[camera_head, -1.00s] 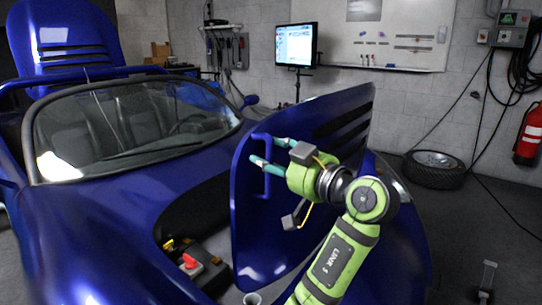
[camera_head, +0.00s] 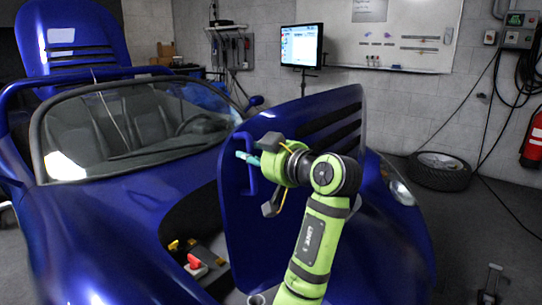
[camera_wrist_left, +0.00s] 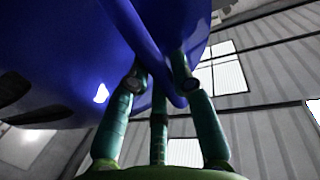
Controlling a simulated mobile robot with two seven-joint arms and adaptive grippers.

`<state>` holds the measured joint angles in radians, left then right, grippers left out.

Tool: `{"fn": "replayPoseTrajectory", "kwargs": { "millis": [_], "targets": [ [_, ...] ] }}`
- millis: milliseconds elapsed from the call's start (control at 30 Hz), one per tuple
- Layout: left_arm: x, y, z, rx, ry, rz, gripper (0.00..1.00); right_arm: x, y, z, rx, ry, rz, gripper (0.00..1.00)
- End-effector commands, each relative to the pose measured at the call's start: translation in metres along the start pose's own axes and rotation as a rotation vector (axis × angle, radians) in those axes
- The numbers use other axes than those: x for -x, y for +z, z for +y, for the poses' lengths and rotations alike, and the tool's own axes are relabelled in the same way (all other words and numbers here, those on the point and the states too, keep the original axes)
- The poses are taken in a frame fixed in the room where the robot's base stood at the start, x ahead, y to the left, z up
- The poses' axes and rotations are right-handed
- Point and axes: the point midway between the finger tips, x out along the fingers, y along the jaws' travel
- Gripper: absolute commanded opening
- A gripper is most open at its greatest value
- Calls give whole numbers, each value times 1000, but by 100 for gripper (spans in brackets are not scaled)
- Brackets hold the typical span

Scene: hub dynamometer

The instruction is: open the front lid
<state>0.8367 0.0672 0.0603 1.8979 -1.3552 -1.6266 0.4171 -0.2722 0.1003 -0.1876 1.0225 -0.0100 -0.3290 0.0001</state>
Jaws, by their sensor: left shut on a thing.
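The blue front lid (camera_head: 345,112) of the car is raised and stands steeply above the open front compartment. A slim blue handle (camera_head: 252,180) is on the lid's left part. My left gripper (camera_head: 247,158), green with teal fingers, is at this handle. In the left wrist view the fingers (camera_wrist_left: 158,86) close around the blue handle bar (camera_wrist_left: 150,45), with the lid's blue surface (camera_wrist_left: 60,50) behind it. My right gripper is not in view.
The windscreen (camera_head: 140,130) is behind and left of the lid. In the open compartment are a red knob (camera_head: 194,261) and a yellow part (camera_head: 173,245). A tyre (camera_head: 437,170) lies on the floor at right, near a red extinguisher (camera_head: 532,140).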

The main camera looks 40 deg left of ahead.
Motion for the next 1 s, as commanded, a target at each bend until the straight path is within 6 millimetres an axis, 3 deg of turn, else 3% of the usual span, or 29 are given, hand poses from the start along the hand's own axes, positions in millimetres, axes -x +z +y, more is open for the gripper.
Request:
{"fn": "replayPoseTrajectory", "kwargs": {
  "millis": [133, 467, 500, 533, 867, 1000],
  "targets": [
    [-18, -2, -4, 8, 0, -37, 0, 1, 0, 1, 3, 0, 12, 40],
    [-21, -1, -4, 9, 1, -40, 0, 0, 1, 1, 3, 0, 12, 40],
    [-20, -1, -4, 9, 1, -40, 39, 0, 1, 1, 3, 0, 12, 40],
    [-20, -1, -4, 9, 1, -40, 49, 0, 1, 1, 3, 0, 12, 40],
    [-20, -1, -4, 9, 1, -41, 49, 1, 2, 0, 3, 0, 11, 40],
    [-10, -1, -3, 10, 4, -42, 49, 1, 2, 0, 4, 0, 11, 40]
  ]
}}
